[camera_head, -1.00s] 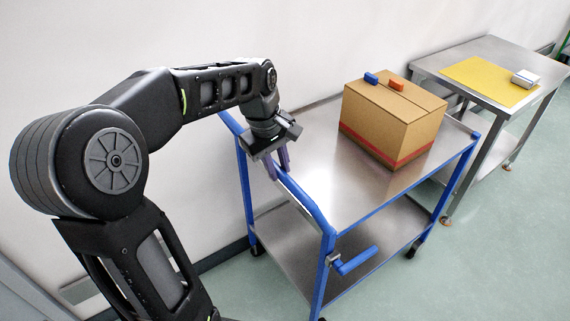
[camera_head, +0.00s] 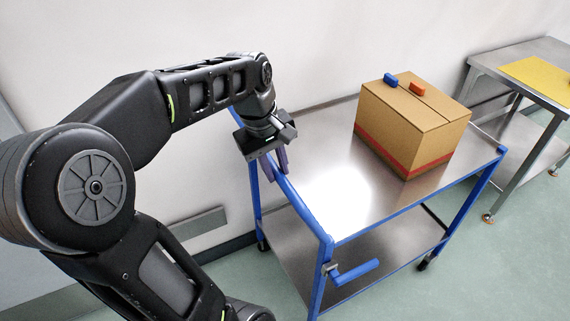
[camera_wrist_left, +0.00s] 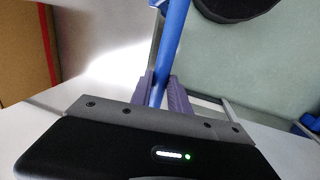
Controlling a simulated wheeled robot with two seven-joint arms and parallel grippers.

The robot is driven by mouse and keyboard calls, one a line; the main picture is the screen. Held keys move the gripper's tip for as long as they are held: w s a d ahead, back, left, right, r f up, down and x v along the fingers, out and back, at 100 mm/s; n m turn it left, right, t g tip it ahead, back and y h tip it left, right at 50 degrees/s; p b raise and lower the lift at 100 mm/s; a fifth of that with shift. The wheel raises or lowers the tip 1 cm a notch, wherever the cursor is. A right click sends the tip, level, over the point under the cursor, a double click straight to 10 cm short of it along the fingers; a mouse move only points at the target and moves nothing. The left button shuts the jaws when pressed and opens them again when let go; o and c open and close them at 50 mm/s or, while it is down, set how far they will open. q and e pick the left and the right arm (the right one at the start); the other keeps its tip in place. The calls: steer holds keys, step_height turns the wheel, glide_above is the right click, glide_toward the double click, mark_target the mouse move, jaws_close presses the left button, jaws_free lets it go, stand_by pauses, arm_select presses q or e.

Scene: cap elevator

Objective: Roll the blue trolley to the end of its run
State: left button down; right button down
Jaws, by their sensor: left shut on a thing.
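The blue trolley (camera_head: 323,262) has a blue frame and two steel shelves, and stands beside the wall. My left gripper (camera_head: 273,167) is shut on the blue push bar at the trolley's near end. In the left wrist view, the blue bar (camera_wrist_left: 172,42) runs between the purple fingers (camera_wrist_left: 160,92). A cardboard box (camera_head: 412,125) with a red stripe stands on the top shelf. My right gripper is not in view.
A steel table (camera_head: 489,61) with a yellow mat (camera_head: 545,78) stands beyond the trolley, at the upper right. A blue lever (camera_head: 355,272) sticks out from the trolley's near corner. Green floor (camera_head: 478,275) is clear on the right side. The wall runs along the left.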

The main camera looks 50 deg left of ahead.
arm_select(q)
steer(key=shift+s, duration=0.2)
steer(key=c, duration=1.3)
jaws_free()
steer(key=shift+o, duration=0.2)
step_height(320, 180, up, 8)
steer(key=s, duration=0.1)
steer(key=shift+s+a+f, duration=0.15)
steer(key=shift+s+a, duration=0.05)
steer(key=shift+a, duration=0.05)
